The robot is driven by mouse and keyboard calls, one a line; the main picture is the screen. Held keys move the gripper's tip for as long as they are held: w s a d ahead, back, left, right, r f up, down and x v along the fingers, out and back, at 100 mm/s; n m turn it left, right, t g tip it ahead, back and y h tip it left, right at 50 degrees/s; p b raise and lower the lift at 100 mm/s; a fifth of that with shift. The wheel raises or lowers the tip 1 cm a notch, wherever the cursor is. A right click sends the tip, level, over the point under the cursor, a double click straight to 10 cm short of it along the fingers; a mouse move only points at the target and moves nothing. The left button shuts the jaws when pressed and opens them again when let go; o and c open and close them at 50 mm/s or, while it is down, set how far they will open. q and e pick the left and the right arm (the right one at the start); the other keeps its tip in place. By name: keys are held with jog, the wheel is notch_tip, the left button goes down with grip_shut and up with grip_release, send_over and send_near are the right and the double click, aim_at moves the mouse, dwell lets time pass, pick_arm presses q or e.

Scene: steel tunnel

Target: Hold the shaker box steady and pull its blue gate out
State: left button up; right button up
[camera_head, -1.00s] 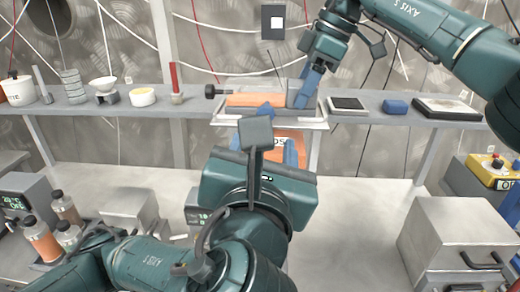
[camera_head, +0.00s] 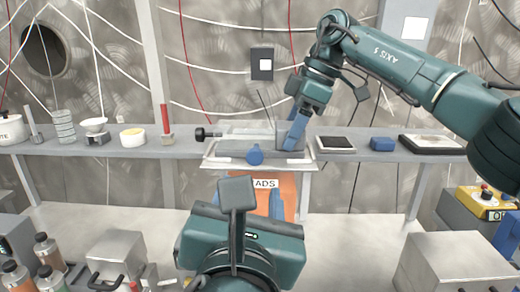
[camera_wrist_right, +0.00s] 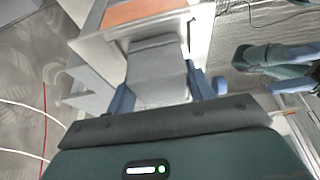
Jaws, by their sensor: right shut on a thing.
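The shaker box (camera_head: 238,131) lies on the shelf, a pale clear-looking body with a black knob at its left end and a grey block (camera_head: 291,133) at its right. My right gripper (camera_head: 294,134) is shut on the grey block; the right wrist view shows the block (camera_wrist_right: 157,68) between its blue fingers. The blue gate (camera_head: 254,155) shows as a rounded blue piece at the box's front edge; how far it is out is unclear.
An orange panel (camera_head: 268,183) reading "ADS" is below the box, behind my left gripper. The shelf (camera_head: 100,147) holds a red-topped stand (camera_head: 166,124), small dishes, a dark tablet (camera_head: 336,143) and a blue block (camera_head: 382,144). The lower bench has bottles at left.

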jog(key=o, duration=1.2)
jog(key=shift+c, duration=0.2)
